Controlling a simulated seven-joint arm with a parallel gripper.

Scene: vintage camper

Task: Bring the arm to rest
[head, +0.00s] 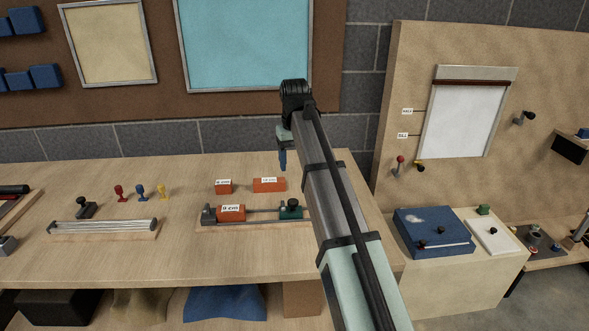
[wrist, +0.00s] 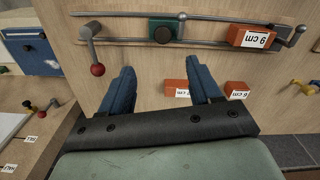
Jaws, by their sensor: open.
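My gripper (head: 283,158) hangs above the bench near its back right part, at the end of my raised arm. In the wrist view its two blue fingers (wrist: 162,82) stand wide apart, open, with nothing held between them. Below is a wooden-based rail fixture (head: 253,223) with an orange "9 cm" block (head: 231,214) at its left part and a green block (head: 290,209) at its right. The "9 cm" block (wrist: 252,38) and green block (wrist: 166,30) also show in the wrist view. My arm hides part of the fixture's right side.
Two labelled orange blocks (head: 223,187) (head: 269,185) lie behind the fixture. Red, blue and yellow knobbed pieces (head: 140,191) and a rod fixture (head: 103,227) are further left. A red-knobbed lever (wrist: 97,69) shows in the wrist view. A blue box (head: 434,231) stands on the right.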

